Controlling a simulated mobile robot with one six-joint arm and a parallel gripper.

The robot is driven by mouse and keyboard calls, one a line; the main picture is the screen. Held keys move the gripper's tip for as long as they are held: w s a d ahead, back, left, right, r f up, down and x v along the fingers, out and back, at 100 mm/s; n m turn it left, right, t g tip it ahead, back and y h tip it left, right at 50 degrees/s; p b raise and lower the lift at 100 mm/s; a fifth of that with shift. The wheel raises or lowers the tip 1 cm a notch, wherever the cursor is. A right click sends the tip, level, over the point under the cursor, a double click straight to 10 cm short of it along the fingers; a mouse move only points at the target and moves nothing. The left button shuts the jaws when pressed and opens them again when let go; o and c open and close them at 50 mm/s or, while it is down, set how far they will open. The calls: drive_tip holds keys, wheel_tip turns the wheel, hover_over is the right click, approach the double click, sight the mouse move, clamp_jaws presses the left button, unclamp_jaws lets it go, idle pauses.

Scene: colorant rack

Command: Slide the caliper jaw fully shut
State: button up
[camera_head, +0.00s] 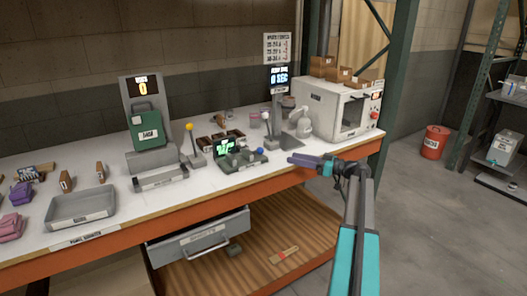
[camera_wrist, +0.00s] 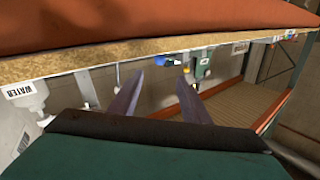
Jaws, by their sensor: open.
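I cannot make out a caliper or its jaw for certain. A small dark device with a lit green display (camera_head: 225,147) and several knobs stands mid-bench; whether it holds the caliper is too small to tell. My gripper (camera_head: 297,160) is at the front right edge of the bench, to the right of that device and apart from it, fingers pointing left. In the wrist view, which looks upside down, the two purple fingers (camera_wrist: 157,95) stand apart with nothing between them. A blue part (camera_wrist: 165,60) shows beyond them.
A white oven-like box (camera_head: 320,108) stands on the right of the white bench. A green can (camera_head: 150,130) on a stand and a yellow-knobbed lever (camera_head: 190,128) are left of the display device. A grey tray (camera_head: 80,207) lies at front left. A drawer (camera_head: 200,238) hangs open below.

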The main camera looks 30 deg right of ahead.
drive_tip(key=shift+r, duration=0.1)
drive_tip(key=shift+w, duration=0.1)
drive_tip(key=p+x, duration=0.2)
drive_tip(key=x, duration=1.1)
drive_tip(key=shift+w+a+p, duration=0.25)
drive_tip(key=shift+w+p, duration=0.05)
drive_tip(key=shift+p, duration=0.05)
clamp_jaws()
idle(0.4)
